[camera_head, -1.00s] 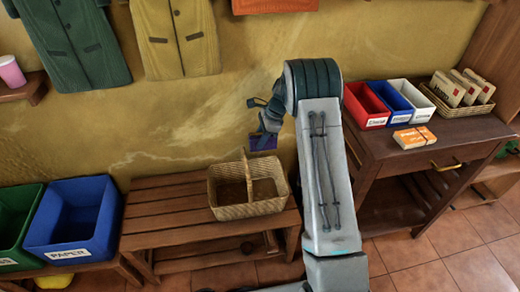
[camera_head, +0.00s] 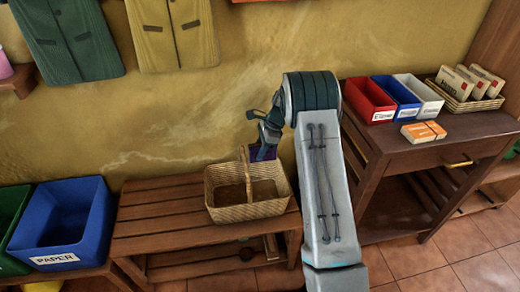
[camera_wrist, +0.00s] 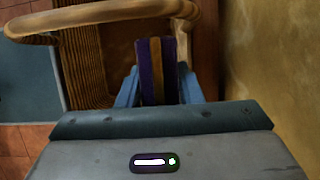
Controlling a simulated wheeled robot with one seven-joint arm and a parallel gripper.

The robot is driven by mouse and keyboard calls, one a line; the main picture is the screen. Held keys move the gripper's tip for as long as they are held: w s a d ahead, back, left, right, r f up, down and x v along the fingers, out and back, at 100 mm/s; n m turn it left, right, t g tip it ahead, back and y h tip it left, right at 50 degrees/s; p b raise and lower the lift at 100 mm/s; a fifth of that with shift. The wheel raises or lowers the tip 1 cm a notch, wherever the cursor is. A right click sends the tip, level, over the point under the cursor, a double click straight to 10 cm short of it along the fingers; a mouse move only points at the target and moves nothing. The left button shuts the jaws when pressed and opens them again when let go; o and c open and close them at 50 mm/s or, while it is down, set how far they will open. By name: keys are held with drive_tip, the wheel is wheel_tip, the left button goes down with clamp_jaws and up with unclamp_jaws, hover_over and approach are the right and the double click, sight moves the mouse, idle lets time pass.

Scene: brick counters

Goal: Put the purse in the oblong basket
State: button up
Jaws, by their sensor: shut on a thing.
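The purse is a small purple thing with a tan band, seen between my fingers in the wrist view (camera_wrist: 144,72). In the head view it shows as a dark purple patch (camera_head: 262,153) below my gripper, partly hidden. My gripper (camera_wrist: 157,85) is shut on the purse, one blue finger on each side. The oblong basket (camera_head: 250,210) is tan wicker with an upright hoop handle and stands on the slatted wooden bench. The purse hangs at the basket's back right rim; in the wrist view the basket (camera_wrist: 85,65) lies to its left, with the handle across the top.
A blue bin (camera_head: 62,225) marked PAPER stands left of the bench (camera_head: 160,220). At right, a wooden table (camera_head: 440,150) holds red, white and blue boxes, orange packs and a low basket (camera_head: 465,100) with packets. A yellow wall is close behind the bench.

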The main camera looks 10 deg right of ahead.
drive_tip(key=shift+f+b, duration=4.35)
drive_tip(key=shift+f, duration=1.4)
drive_tip(key=o, duration=1.1)
drive_tip(key=shift+r, duration=0.1)
drive_tip(key=p+v, duration=0.4)
drive_tip(key=v, duration=0.9)
drive_tip(key=shift+d+r, duration=0.1)
drive_tip(key=shift+r, duration=0.2)
